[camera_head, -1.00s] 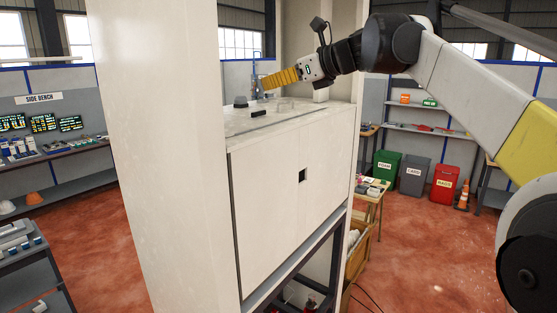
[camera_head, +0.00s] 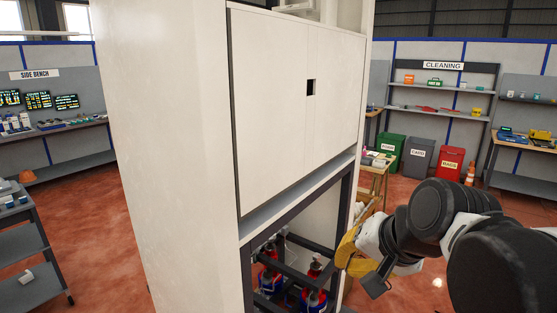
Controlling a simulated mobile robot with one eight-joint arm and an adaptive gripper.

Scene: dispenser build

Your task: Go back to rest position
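My gripper (camera_head: 350,250), with yellow fingers, is low at the right of the head view, beside the lower right edge of the white dispenser cabinet (camera_head: 275,105). The fingers are seen edge-on and partly hidden by my own wrist, so I cannot tell whether they are open or shut. I see nothing held in it. Below, an open dark frame (camera_head: 300,195) holds red and blue items (camera_head: 314,297).
Green, grey and red bins (camera_head: 447,162) stand under the cleaning shelves. A side bench (camera_head: 62,130) and a grey cart (camera_head: 28,262) are at the left. The red floor shows between them.

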